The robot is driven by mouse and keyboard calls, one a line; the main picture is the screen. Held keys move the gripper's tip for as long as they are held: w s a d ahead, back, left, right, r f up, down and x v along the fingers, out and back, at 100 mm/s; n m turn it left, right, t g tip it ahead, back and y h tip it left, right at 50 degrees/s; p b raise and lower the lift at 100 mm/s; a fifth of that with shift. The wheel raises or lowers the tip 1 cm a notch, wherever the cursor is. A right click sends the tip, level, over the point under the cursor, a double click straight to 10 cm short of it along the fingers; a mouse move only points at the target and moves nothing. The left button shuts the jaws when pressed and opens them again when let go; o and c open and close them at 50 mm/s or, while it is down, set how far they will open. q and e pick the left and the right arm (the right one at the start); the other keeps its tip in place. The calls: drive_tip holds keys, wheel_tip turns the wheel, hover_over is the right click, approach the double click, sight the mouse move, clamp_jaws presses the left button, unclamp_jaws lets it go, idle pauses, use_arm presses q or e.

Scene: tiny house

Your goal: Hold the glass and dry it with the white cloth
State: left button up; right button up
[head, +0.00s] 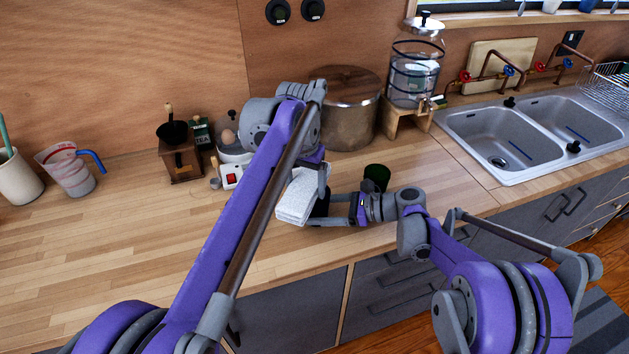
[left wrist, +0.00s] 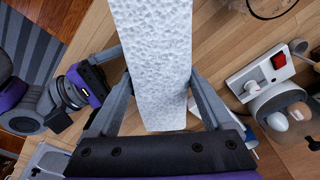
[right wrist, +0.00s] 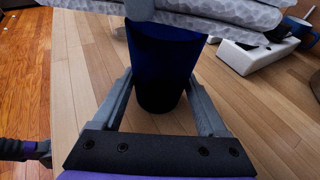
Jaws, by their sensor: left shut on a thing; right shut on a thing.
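The white cloth (head: 296,197), folded in layers with a dimpled texture, is between the fingers of my left gripper (head: 321,180). The left wrist view shows the cloth (left wrist: 155,60) long and pale between the two fingers. My right gripper (head: 328,208) is shut on the glass (right wrist: 163,65), which looks dark blue in the right wrist view. There the cloth (right wrist: 215,12) lies across the top of the glass, hiding its rim; whether they touch is hard to tell. In the head view the glass is mostly hidden by the cloth and grippers.
A dark green cup (head: 377,174) stands just behind my right gripper. A large metal pot (head: 347,115), a white egg cooker (head: 232,170) and a coffee grinder (head: 181,165) stand behind. The sink (head: 500,140) is at right. The counter's left front is clear.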

use_arm(q)
drive_tip(key=shift+s+a, duration=0.15)
drive_tip(key=shift+a, duration=0.35)
drive_tip(key=shift+d+r, duration=0.15)
drive_tip(key=shift+r, duration=4.05)
use_arm(e)
drive_tip(key=o, duration=0.9)
drive_tip(key=v, duration=1.2)
drive_tip(key=shift+s, duration=0.1)
